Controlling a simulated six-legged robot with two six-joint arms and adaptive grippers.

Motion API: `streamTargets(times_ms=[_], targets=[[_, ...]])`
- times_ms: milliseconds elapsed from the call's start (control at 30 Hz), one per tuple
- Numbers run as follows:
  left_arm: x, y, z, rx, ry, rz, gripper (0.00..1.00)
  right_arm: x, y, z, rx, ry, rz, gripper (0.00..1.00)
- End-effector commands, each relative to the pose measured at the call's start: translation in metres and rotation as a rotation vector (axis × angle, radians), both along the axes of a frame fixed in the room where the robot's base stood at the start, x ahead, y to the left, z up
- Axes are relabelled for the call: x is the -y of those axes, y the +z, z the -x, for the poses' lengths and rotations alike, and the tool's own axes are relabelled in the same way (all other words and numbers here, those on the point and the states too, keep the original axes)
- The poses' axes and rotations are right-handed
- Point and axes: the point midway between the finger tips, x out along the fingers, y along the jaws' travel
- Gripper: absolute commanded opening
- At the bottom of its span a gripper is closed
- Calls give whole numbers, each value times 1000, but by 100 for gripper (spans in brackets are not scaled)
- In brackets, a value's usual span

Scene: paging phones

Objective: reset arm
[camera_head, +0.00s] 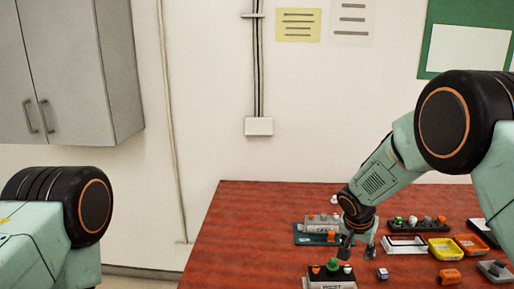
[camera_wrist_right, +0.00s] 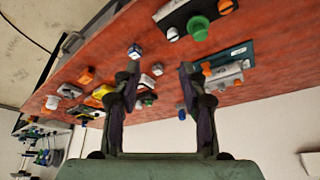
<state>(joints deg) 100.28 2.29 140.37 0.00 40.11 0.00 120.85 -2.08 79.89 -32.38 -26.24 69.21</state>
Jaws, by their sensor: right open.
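My right gripper (camera_head: 356,240) is over the red-brown table (camera_head: 240,225), near a device on a teal base and a dark box with knobs. In the right wrist view its two fingers (camera_wrist_right: 160,85) are spread apart with nothing between them. My left arm shows at the lower left of the head view, but its gripper is out of the picture.
A teal-based device (camera_head: 308,238) and a dark box (camera_head: 332,280) with green and orange knobs stand near the gripper. A small cube (camera_head: 382,273), an orange piece (camera_head: 449,276), a yellow tray (camera_head: 441,248) and an orange tray (camera_head: 471,243) lie to the right. The table's left part is clear.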

Motion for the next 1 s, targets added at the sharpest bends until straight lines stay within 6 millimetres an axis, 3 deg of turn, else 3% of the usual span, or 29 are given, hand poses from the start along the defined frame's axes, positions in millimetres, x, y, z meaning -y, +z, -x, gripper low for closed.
streamTargets(times_ms=[267, 367, 500, 700, 1000], targets=[[0, -1, 0, 0, 0, 0, 43, -27, -29, 13, 19, 270, -48, 43], [0, -10, 0, 0, 0, 0, 43, -39, -61, 37, 19, 385, -71, 43], [0, -37, 0, 0, 0, 0, 43, -53, -132, 97, 6, 541, -101, 43], [0, -80, 0, -1, 0, 0, 43, -54, -220, 197, -37, 667, -96, 43], [0, -144, 0, -1, 0, 0, 43, -40, -308, 347, -201, 701, -82, 43]])
